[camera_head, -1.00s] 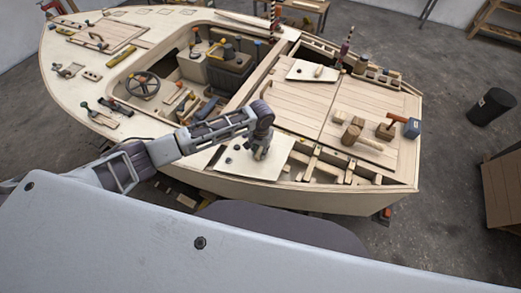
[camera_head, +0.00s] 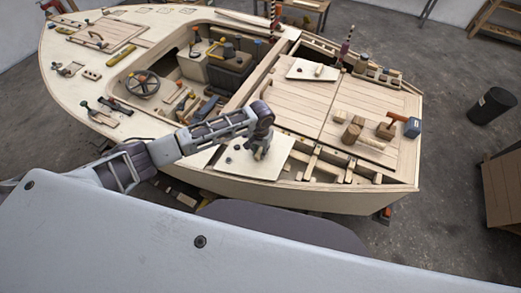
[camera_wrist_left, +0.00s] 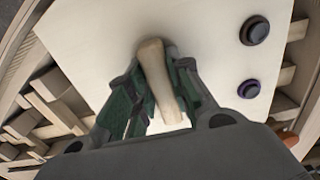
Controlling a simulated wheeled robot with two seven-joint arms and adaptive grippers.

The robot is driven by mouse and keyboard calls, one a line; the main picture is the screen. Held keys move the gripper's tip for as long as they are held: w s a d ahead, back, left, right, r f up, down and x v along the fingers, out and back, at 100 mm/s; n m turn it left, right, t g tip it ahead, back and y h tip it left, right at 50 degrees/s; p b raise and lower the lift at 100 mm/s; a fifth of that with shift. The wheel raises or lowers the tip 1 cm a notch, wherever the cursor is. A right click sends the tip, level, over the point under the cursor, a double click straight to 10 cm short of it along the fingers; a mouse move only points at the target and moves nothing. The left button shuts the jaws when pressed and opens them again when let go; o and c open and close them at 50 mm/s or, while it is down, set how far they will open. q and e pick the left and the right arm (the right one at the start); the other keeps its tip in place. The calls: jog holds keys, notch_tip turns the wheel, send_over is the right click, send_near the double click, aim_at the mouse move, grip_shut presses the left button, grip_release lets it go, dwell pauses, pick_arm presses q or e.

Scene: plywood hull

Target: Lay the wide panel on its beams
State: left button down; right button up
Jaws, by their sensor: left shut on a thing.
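The wide panel (camera_head: 278,154) is a flat pale sheet at the near side of the hull, over the open framing. My left gripper (camera_head: 259,152) is above it and shut on its upright wooden handle. In the left wrist view the handle (camera_wrist_left: 160,80) stands between the green-padded fingers, with the panel's pale face (camera_wrist_left: 95,40) beyond and two dark round knobs on it. Pale beams (camera_head: 325,163) show to the right of the panel, and framing shows on both sides of it in the wrist view. I cannot tell whether the panel touches its beams. My right gripper is not in view.
A smaller panel (camera_head: 305,70) with a handle lies at the far side of the deck. The cockpit with a steering wheel (camera_head: 143,85) lies left of the planked deck.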

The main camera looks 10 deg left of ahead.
pick_arm(q)
jog(key=shift+f, duration=0.5)
dwell(0.4)
jog(key=c, duration=1.2)
grip_release()
notch_tip(320, 180, up, 12)
jog(key=shift+d, duration=0.1)
jog(key=shift+s, duration=0.1)
dwell(0.5)
